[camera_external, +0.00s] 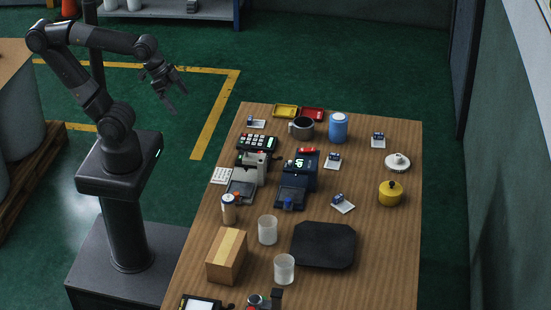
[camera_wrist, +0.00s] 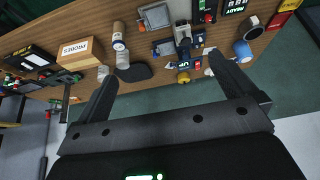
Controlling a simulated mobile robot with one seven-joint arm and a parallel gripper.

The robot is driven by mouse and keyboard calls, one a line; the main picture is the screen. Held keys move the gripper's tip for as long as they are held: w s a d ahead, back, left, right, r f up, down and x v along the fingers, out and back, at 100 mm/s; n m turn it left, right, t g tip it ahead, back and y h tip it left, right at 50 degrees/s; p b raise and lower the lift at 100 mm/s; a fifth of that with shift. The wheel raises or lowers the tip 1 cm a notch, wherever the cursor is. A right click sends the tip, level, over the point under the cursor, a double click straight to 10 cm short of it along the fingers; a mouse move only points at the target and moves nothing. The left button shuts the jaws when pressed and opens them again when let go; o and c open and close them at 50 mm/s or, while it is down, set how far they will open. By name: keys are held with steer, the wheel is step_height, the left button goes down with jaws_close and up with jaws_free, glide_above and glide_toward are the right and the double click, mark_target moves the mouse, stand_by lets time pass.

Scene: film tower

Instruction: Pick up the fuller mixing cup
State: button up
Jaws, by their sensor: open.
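Two translucent whitish cups stand upright on the wooden table. One cup (camera_external: 267,230) is near the cardboard box's upper right corner; the other cup (camera_external: 284,269) is closer to the front, left of the dark pad. I cannot tell from here which holds more. In the wrist view small pale cups show at the upper left, one (camera_wrist: 122,60) by the dark pad and one (camera_wrist: 103,73) beside the box. My gripper (camera_external: 170,93) is open and empty, raised left of the table and far from both cups. Its spread fingers (camera_wrist: 161,68) frame the wrist view.
Devices (camera_external: 300,174) crowd the table's middle. A yellow pot (camera_external: 390,193) and blue canister (camera_external: 338,127) stand farther off.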

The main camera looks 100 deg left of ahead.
steer(key=c, duration=0.4)
steer(key=shift+c, duration=0.2)
steer(key=w+d+r+m, duration=0.1)
steer(key=w+d+m, duration=0.15)
steer(key=w, duration=0.35)
steer(key=w+d+r+m, duration=0.1)
steer(key=w+d, duration=0.2)
steer(key=w, duration=0.4)
steer(key=m+g+h, duration=0.3)
steer(key=m, duration=0.4)
glide_above(288, 283)
steer(key=s+a, duration=0.4)
steer(key=a, duration=0.1)
step_height(288, 283, down, 22)
steer(key=f, duration=0.1)
steer(key=shift+h, duration=0.3)
steer(key=shift+w+x, duration=0.1)
steer(key=shift+x, duration=2.55)
steer(key=shift+w+x, duration=0.15)
steer(key=shift+x, duration=2.45)
